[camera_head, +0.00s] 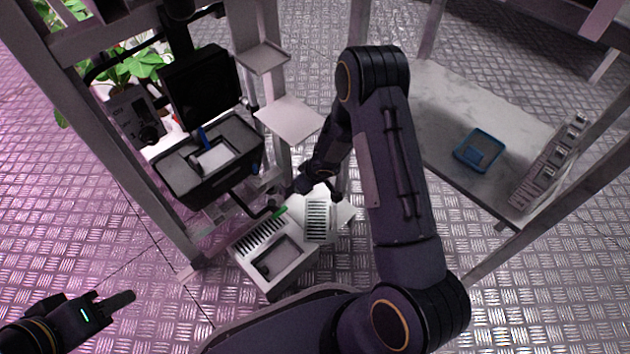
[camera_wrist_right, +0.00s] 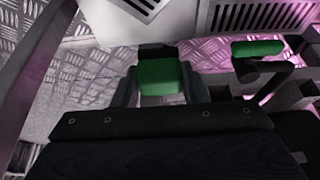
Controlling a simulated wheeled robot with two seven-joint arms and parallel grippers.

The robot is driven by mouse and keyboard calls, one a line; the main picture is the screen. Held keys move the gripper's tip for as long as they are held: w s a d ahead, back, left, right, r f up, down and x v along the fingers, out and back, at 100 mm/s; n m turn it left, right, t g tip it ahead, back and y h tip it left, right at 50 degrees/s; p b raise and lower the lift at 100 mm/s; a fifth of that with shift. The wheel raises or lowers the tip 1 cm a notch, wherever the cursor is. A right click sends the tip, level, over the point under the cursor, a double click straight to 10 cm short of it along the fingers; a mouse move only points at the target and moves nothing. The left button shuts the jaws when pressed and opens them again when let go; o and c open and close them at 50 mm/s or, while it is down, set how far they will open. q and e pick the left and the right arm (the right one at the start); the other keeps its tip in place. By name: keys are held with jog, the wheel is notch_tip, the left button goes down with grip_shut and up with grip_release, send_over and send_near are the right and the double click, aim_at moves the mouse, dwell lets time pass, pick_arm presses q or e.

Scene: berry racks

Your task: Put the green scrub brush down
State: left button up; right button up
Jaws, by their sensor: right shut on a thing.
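In the right wrist view a green block, which I take to be the scrub brush (camera_wrist_right: 162,78), sits between the two dark fingers of my right gripper (camera_wrist_right: 157,92), which is shut on it. Its underside and any bristles are hidden. In the head view my right gripper (camera_head: 316,186) is small and dark, over the far side of the white slotted tray (camera_head: 283,283); the held brush cannot be made out there. My left gripper (camera_head: 118,302) is at the lower left, away from everything; its finger gap is not clear.
A second green piece (camera_wrist_right: 257,48) lies by a dark bar in the wrist view. A black case (camera_head: 178,176) and a rack post stand left of the tray. A shelf (camera_head: 440,105) with a blue tray (camera_head: 463,157) is at right.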

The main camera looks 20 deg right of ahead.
aim_at(316, 190)
jog(key=w+d+f+p, duration=0.1)
jog(key=f, duration=0.1)
jog(key=w+d+f+p, duration=0.1)
jog(key=w+d+f, duration=0.1)
jog(key=w+d+f+p, duration=0.2)
jog(key=shift+d+f, duration=0.1)
jog(key=shift+f, duration=0.1)
jog(key=shift+w+d+f, duration=0.15)
jog(key=shift+d+f, duration=0.1)
jog(key=shift+f, duration=0.1)
jog(key=shift+f+b, duration=0.7)
jog(key=shift+f, duration=0.85)
jog(key=shift+f, duration=0.15)
jog(key=o, duration=1)
